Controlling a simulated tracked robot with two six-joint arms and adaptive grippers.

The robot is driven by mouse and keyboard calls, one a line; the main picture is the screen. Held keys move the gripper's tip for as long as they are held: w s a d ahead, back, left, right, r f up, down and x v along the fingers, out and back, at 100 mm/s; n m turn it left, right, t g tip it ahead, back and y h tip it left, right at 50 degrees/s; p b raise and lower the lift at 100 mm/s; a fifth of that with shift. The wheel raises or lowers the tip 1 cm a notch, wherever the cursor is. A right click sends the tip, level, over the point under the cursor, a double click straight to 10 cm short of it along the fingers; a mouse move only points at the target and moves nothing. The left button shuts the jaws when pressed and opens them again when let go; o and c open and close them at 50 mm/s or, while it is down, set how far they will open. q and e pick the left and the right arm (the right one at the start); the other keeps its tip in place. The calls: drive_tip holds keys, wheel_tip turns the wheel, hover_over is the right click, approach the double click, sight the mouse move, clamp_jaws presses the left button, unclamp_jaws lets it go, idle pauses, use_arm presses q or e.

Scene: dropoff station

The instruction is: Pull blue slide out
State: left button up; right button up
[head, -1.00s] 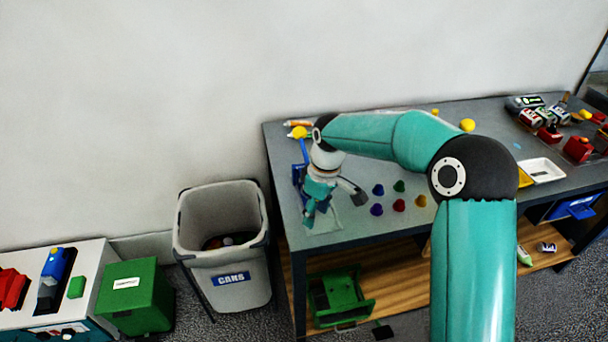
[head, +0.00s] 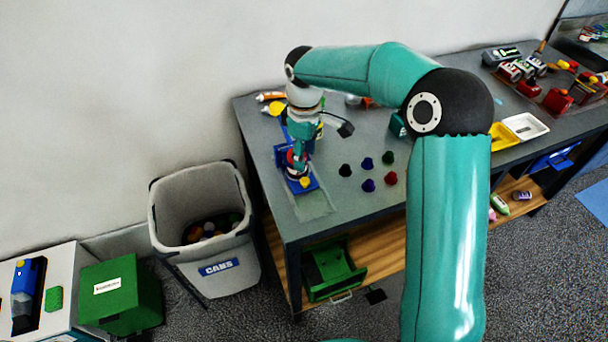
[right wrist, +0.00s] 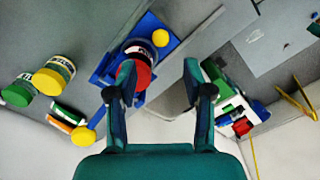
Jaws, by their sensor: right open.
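The blue slide (head: 308,187) lies flat on the left end of the grey table, with a small yellow ball at its front end. In the right wrist view the blue slide (right wrist: 169,46) and yellow ball (right wrist: 160,38) are at top centre. A can with a red end (right wrist: 135,72) is beside the ball, partly covering the blue part. My right gripper (head: 320,148) is above the slide; its wrist hides part of the blue fixture. In the wrist view the right gripper (right wrist: 160,82) has its fingers spread, the left one overlapping the can. My left gripper is not in view.
Several coloured cups (head: 368,163) stand right of the slide. A grey CANS bin (head: 200,200) stands on the floor left of the table. Yellow (head: 500,137) and white (head: 526,126) trays lie at right. Yellow and green cans (right wrist: 52,77) show in the wrist view.

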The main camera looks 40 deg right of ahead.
sight(305, 179)
wheel_tip(305, 179, down, 8)
drive_tip(key=shift+s+f+p, duration=0.1)
drive_tip(key=shift+f+p, duration=0.05)
drive_tip(key=shift+p, duration=0.25)
clamp_jaws()
